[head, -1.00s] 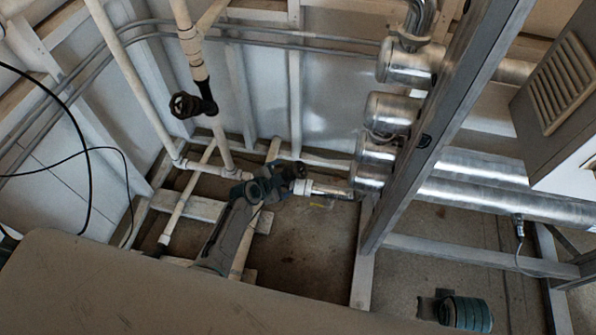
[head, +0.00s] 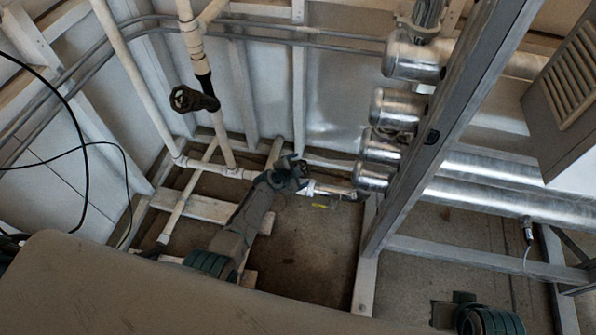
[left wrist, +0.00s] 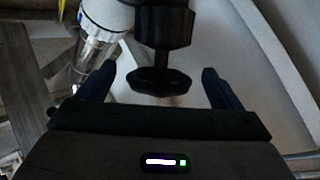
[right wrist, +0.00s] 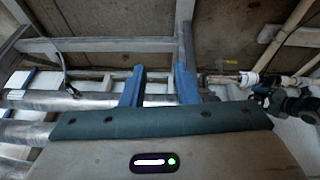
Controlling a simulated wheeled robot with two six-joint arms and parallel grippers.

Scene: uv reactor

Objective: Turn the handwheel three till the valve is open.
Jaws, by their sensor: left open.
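A dark handwheel (head: 303,168) sits on the low valve in the white pipe run near the floor, partly hidden by my left gripper (head: 292,170) in the head view. In the left wrist view the black handwheel (left wrist: 160,82) and its dark valve body lie between the tips of my left gripper (left wrist: 157,85). The fingers are apart, one on each side of the wheel, with gaps visible at both sides. My right gripper (right wrist: 160,85) shows in the right wrist view, its blue fingers apart with nothing held between them. I cannot read any number on the wheels.
Another dark handwheel (head: 187,98) is on the upright pipe at upper left. Shiny metal cylinders (head: 412,56) and a slanted grey beam (head: 450,125) stand to the right. A louvred cabinet (head: 565,95) is at far right. Floor between the frames is open.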

